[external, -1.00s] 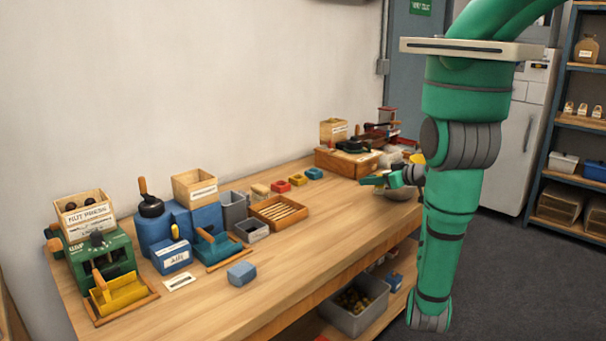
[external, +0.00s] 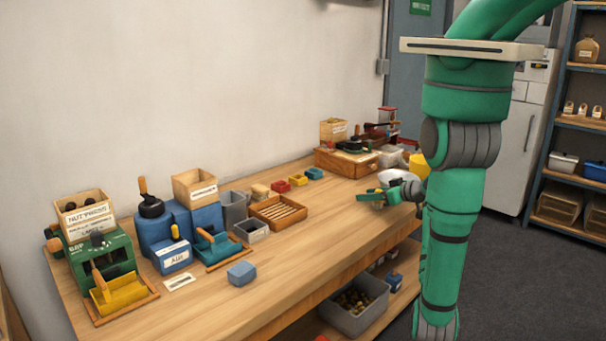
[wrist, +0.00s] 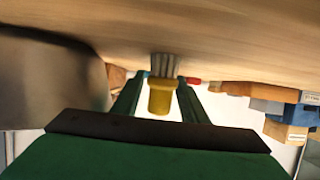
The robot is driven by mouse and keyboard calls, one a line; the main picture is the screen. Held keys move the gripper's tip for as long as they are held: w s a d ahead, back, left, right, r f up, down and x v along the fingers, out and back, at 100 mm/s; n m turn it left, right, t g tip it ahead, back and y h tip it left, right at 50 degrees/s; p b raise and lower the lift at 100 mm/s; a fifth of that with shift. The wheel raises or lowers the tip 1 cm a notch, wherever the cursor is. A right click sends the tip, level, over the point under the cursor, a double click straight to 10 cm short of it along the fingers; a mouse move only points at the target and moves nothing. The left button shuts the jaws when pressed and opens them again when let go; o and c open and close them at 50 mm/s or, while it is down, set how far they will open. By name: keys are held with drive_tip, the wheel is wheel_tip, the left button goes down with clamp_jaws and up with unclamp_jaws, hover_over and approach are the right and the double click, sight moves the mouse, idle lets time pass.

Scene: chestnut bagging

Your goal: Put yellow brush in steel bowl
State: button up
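The yellow brush (wrist: 160,98) shows in the wrist view between my fingers, its grey bristles (wrist: 163,65) pointing toward the table. My gripper (wrist: 161,80) appears shut on it near the base of the bristles. In the external view my gripper (external: 370,196) is low over the right part of the table, and I cannot make out the brush there. The steel bowl (external: 391,175) is right behind my gripper and partly hidden by it. A large grey surface at the left of the wrist view looks like the bowl's side (wrist: 55,85), close beside my gripper.
A wooden drawer box (external: 345,163) stands behind, toward the wall. A yellow container (external: 417,164) is partly behind my arm. A slatted wooden tray (external: 280,212), a blue block (external: 241,273) and several machines fill the left. The table's front middle (external: 310,255) is clear.

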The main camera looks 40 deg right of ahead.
drive_tip(key=shift+r, duration=0.2)
drive_tip(key=v, duration=1.1)
drive_tip(key=shift+o, duration=1.1)
drive_tip(key=shift+s+r, duration=0.15)
drive_tip(key=shift+s, duration=0.35)
drive_tip(key=shift+w, duration=0.1)
